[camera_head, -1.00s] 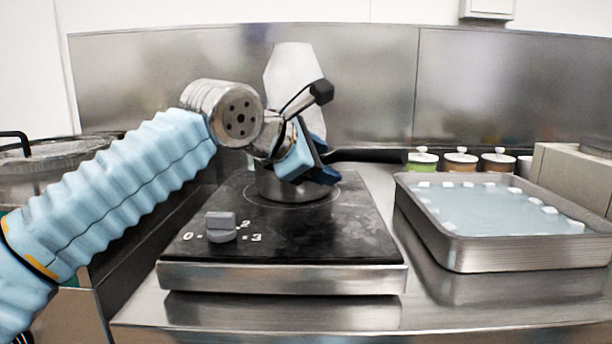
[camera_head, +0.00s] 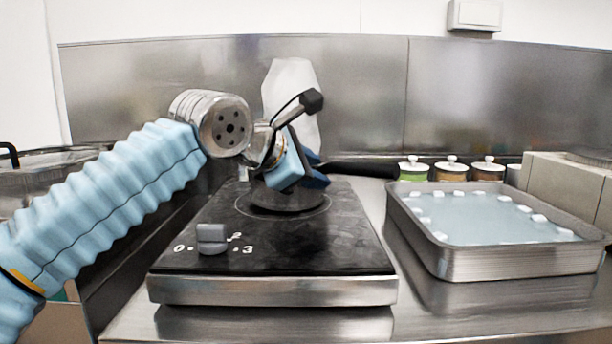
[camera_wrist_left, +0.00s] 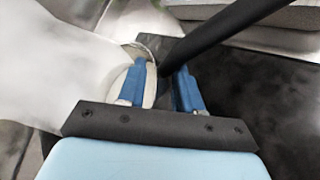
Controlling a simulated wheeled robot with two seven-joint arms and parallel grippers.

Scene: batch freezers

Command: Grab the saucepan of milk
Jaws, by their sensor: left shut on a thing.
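The saucepan (camera_head: 287,201) is a small metal pan on the black hot plate, and its long dark handle (camera_head: 362,169) points right. My left gripper (camera_head: 314,180) reaches down over it from the left and hides most of its top. In the left wrist view my gripper's blue fingers (camera_wrist_left: 162,88) are shut at the base of the black handle (camera_wrist_left: 225,42), where it meets the pan. Part of the pan's rim (camera_wrist_left: 147,42) and pale contents show beside the fingers. My right gripper is in neither view.
The hot plate (camera_head: 330,241) has a grey knob (camera_head: 212,238) at front left. A translucent whitish bag-like object (camera_head: 287,85) stands close behind the pan. A steel tray (camera_head: 480,262) of pale liquid lies right, with several lidded jars (camera_head: 450,170) behind it.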

